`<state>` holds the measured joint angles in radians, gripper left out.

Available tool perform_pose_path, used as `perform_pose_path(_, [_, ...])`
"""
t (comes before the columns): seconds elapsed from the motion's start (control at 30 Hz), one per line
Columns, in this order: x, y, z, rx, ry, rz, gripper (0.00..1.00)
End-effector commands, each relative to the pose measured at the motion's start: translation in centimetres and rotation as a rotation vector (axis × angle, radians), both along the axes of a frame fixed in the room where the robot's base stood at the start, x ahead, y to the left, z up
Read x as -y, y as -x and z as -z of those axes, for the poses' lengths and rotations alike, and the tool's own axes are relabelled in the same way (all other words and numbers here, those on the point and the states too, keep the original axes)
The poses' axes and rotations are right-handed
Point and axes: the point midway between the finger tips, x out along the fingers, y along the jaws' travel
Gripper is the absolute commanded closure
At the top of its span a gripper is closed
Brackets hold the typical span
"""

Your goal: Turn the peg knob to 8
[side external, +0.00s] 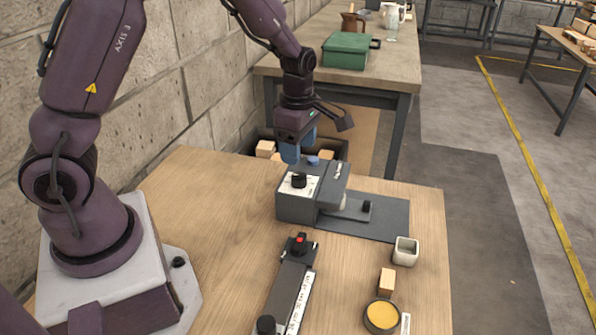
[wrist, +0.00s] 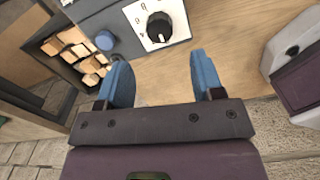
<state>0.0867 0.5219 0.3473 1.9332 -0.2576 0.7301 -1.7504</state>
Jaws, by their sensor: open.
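The black knob (side external: 299,180) stands on a white dial plate (side external: 312,188) on top of the grey box (side external: 294,208). It also shows in the wrist view (wrist: 159,27), with a small pale mark on its lower side. The dial's printed marks are too small to read surely, so I cannot tell the setting. My gripper (side external: 301,150) is above and behind the box's far left corner. Its blue fingers also show in the wrist view (wrist: 160,65), wide apart and empty. The knob lies beyond the fingertips, and nothing touches it.
A round blue button (side external: 313,160) sits behind the dial, close to my fingers. A crate of wooden blocks (wrist: 48,68) stands beyond the table edge. A slider unit (side external: 290,290), square cup (side external: 405,251), wooden block (side external: 386,280) and yellow-topped round container (side external: 382,316) stand nearer. The left tabletop is clear.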

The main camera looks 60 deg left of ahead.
Motion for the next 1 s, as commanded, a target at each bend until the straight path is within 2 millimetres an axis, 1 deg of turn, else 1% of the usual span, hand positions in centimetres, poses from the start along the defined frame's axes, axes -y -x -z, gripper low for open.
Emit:
perform_pose_path(0.03, [-0.1,0.1,1.2,-0.006,-0.001,-0.002,0.39])
perform_pose_path(0.1, [0.0,0.1,2.6,-0.006,0.000,-0.002,0.39])
perform_pose_path(0.2, [-0.1,0.1,4.3,-0.004,0.000,-0.001,0.39])
perform_pose_path(0.33, [-0.1,0.1,5.9,-0.003,-0.001,0.000,0.39])
perform_pose_path(0.5, [0.0,0.0,6.7,0.000,0.000,0.000,0.39])
perform_pose_path(0.77, [0.0,0.0,6.8,0.001,-0.001,0.001,0.39])
perform_pose_path(0.8, [0.0,0.0,6.8,0.001,-0.001,0.001,0.48])
perform_pose_path(0.87, [0.0,0.0,6.8,0.001,-0.001,0.001,0.62])
perform_pose_path(0.9, [0.0,0.0,6.8,0.001,-0.001,0.001,0.71])
perform_pose_path(0.97, [0.0,0.0,6.7,0.001,-0.001,0.001,0.85])
perform_pose_path(1.0, [0.0,0.0,6.7,0.001,-0.001,0.001,0.88])
